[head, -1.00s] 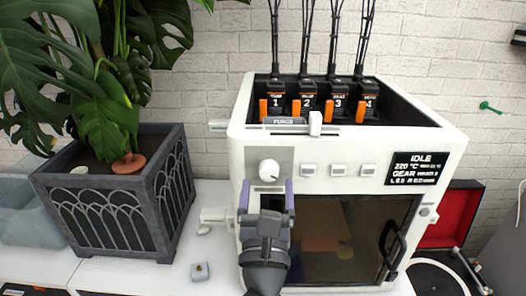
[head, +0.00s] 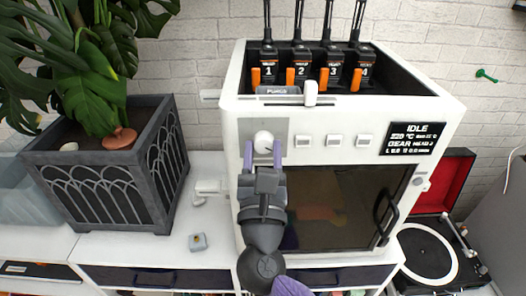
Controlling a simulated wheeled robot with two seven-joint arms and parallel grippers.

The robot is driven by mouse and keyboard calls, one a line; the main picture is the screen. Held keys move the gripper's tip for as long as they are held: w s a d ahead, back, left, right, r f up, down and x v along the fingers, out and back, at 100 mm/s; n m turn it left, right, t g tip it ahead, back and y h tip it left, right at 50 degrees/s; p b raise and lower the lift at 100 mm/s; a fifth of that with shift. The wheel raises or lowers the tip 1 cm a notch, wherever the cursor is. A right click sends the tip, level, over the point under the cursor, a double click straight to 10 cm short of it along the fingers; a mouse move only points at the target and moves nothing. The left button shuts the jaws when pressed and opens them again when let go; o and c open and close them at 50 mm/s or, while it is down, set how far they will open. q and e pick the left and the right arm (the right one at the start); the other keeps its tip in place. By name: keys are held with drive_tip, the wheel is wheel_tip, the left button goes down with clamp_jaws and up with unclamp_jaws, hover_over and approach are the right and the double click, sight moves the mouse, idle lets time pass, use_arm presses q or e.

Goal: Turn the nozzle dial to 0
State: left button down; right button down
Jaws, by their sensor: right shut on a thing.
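The nozzle dial (head: 264,141) is a round white knob with a dark pointer mark on a grey plate at the upper left of the white machine's front (head: 232,130). The mark points to the lower right. My right gripper (head: 263,152) comes from below, its two purple fingers on either side of the dial, shut on it. The fingertips cover the dial's lower sides. The black display (head: 411,138) right of it reads IDLE, with smaller lines below that are hard to read. My left gripper is not in view.
Several white buttons (head: 335,141) sit right of the dial. A dark glass door (head: 330,205) with a black handle (head: 391,217) is below. A slider (head: 311,92) is on the top edge. A planter (head: 105,180) stands left, a turntable (head: 425,250) right.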

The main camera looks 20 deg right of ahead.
drive_tip(key=n+y+p, duration=0.2)
drive_tip(key=n, duration=0.1)
drive_tip(key=shift+d+r, duration=0.1)
drive_tip(key=shift+r, duration=0.1)
drive_tip(key=n+y+p, duration=0.2)
drive_tip(key=n+p, duration=0.1)
drive_tip(key=n, duration=0.1)
drive_tip(key=n+y+p, duration=0.2)
drive_tip(key=n+p, duration=0.2)
drive_tip(key=n+y+p, duration=0.1)
drive_tip(key=n+p, duration=0.2)
drive_tip(key=n, duration=0.1)
drive_tip(key=shift+s+d+r+n+g+y+p, duration=0.15)
drive_tip(key=shift+d+r+n+g+y+p, duration=0.1)
drive_tip(key=shift+n+g+y+p, duration=0.15)
drive_tip(key=n+g+p, duration=0.1)
drive_tip(key=n+p, duration=0.2)
drive_tip(key=p, duration=0.1)
drive_tip(key=n+g+p, duration=0.1)
drive_tip(key=n+p, duration=0.3)
drive_tip(key=n+g+y+p, duration=0.1)
drive_tip(key=n+p, duration=0.2)
drive_tip(key=p, duration=0.2)
drive_tip(key=shift+r+g, duration=0.2)
drive_tip(key=shift+g, duration=0.2)
drive_tip(key=shift+f+n+g+h+p, duration=0.15)
drive_tip(key=shift+n+g+h+p, duration=0.2)
drive_tip(key=shift+n+p, duration=0.8)
drive_tip(key=shift+c, duration=1.2)
unclamp_jaws()
